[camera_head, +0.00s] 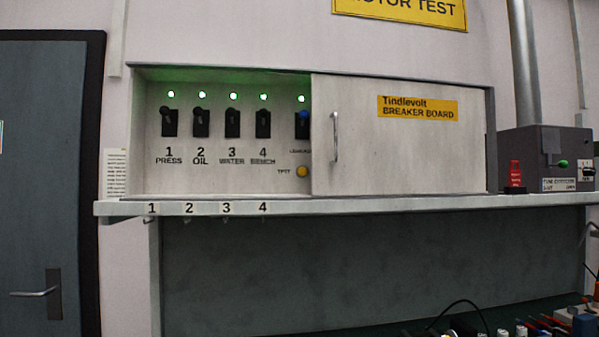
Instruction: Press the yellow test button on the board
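The breaker board (220,170) is a pale wall box, open on its left half. The small round yellow test button (302,171) sits at the lower right of the open part, beside the label "TEST" and close to the sliding door's left edge. Several black breaker switches (201,122), numbered 1 to 4, stand in a row to the left, each under a lit green lamp (201,95). Neither gripper shows in the head view.
The sliding door (410,150) with a vertical handle (335,137) covers the right half. A ledge (350,207) with numbered hooks runs below. Several small items lie at the lower right.

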